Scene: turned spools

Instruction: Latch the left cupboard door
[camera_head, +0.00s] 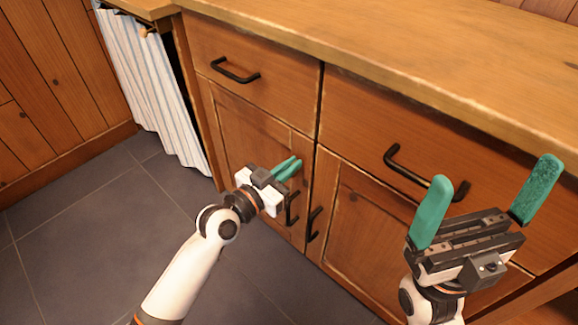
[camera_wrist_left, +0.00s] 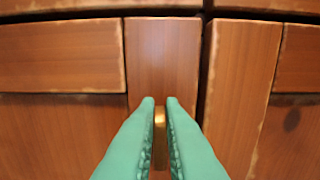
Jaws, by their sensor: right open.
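The left cupboard door (camera_head: 245,135) is below the left drawer and looks closed, level with the right door. My left gripper (camera_head: 297,163) is at its upper right corner, fingers pointing at the wood. In the left wrist view, a narrow upright brass latch piece (camera_wrist_left: 160,130) fills the small gap between the green fingertips, and the gripper looks shut on it. The fingers hide part of this piece, and the head view does not show it. My right gripper (camera_head: 493,205) is open and empty, raised in front of the right drawer.
The right door (camera_head: 352,215) is beside the left one, with black handles (camera_head: 291,208) close below my left gripper. A drawer handle (camera_head: 415,172) is behind my right gripper. The wooden worktop (camera_head: 400,60) overhangs above. A striped curtain (camera_head: 155,90) hangs at the left. The visible floor is clear.

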